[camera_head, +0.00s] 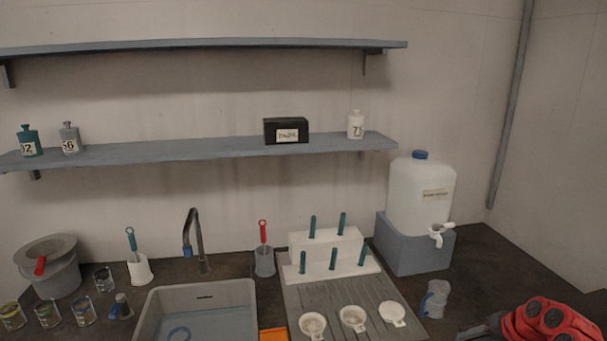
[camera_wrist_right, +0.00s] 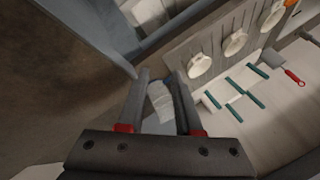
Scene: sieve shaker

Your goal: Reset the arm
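My right gripper (camera_wrist_right: 160,78) is open in the right wrist view, its two grey fingers apart. A pale blue-grey jug (camera_wrist_right: 160,100) shows between and beyond the fingers; I cannot tell whether they touch it. In the head view this jug (camera_head: 435,298) stands upright on the dark counter, right of the drainboard. My red right arm (camera_head: 550,322) is at the lower right corner of the head view, with a grey gripper part beside it, right of the jug and apart from it. My left arm and gripper are not in view.
A white water container (camera_head: 420,195) sits on a blue-grey stand at the back right. The grooved drainboard (camera_head: 375,288) holds white cups and a white peg rack (camera_head: 325,250). The sink (camera_head: 200,300) is left of it. Jars and pots stand farther left. Counter is clear right of the jug.

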